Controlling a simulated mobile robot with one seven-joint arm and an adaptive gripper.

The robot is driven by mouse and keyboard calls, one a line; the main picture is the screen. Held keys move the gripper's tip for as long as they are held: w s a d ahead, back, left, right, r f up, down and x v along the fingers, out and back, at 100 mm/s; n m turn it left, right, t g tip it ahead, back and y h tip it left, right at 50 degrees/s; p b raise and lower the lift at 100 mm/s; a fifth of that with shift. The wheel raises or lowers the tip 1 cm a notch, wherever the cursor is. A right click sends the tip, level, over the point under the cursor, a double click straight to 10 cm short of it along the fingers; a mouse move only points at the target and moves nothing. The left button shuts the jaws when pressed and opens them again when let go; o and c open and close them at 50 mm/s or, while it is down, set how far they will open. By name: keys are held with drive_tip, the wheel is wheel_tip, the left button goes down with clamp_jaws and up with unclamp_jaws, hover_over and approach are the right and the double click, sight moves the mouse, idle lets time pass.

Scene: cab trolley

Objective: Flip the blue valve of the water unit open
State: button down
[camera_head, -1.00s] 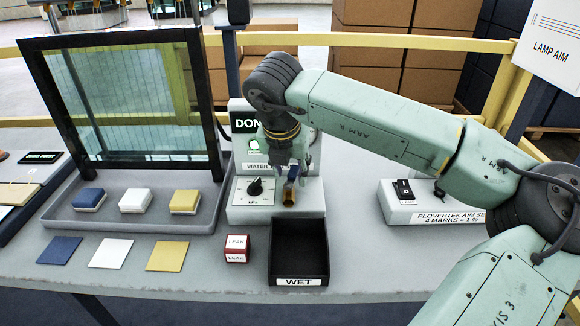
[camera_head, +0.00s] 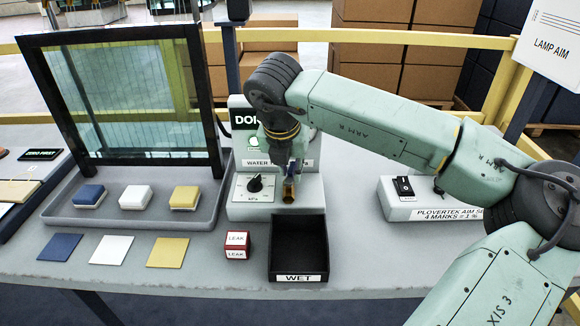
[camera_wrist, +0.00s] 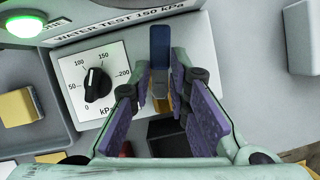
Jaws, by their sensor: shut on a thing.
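The water unit (camera_head: 250,212) is a pale box on the table with a dial and a brass valve outlet (camera_head: 289,193) on its front. In the wrist view the blue valve lever (camera_wrist: 160,45) stands between the purple-padded fingers of my gripper (camera_wrist: 162,78), with brass showing below it. My gripper (camera_head: 291,170) reaches down over the valve from above and is shut on the blue lever. In the head view my gripper hides most of the lever, so its exact angle is hard to tell.
A black dial (camera_wrist: 98,84) marked in kPa sits left of the valve. A green lamp (camera_wrist: 26,25) glows at upper left. The black WET tray (camera_head: 299,240) stands in front, a red LEAK block (camera_head: 237,245) beside it. A glass panel (camera_head: 130,100) rises to the left.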

drive_tip(key=shift+f+n+b, duration=0.35)
drive_tip(key=shift+n+b, duration=0.15)
drive_tip(key=shift+b, duration=0.6)
drive_tip(key=shift+n+y+b, duration=0.3)
drive_tip(key=shift+n+b, duration=0.1)
drive_tip(key=shift+b, duration=0.1)
drive_tip(key=shift+a+r+n+b, duration=0.15)
drive_tip(key=shift+r+n+b, duration=0.2)
drive_tip(key=shift+n, duration=0.25)
drive_tip(key=c, duration=1.5)
unclamp_jaws()
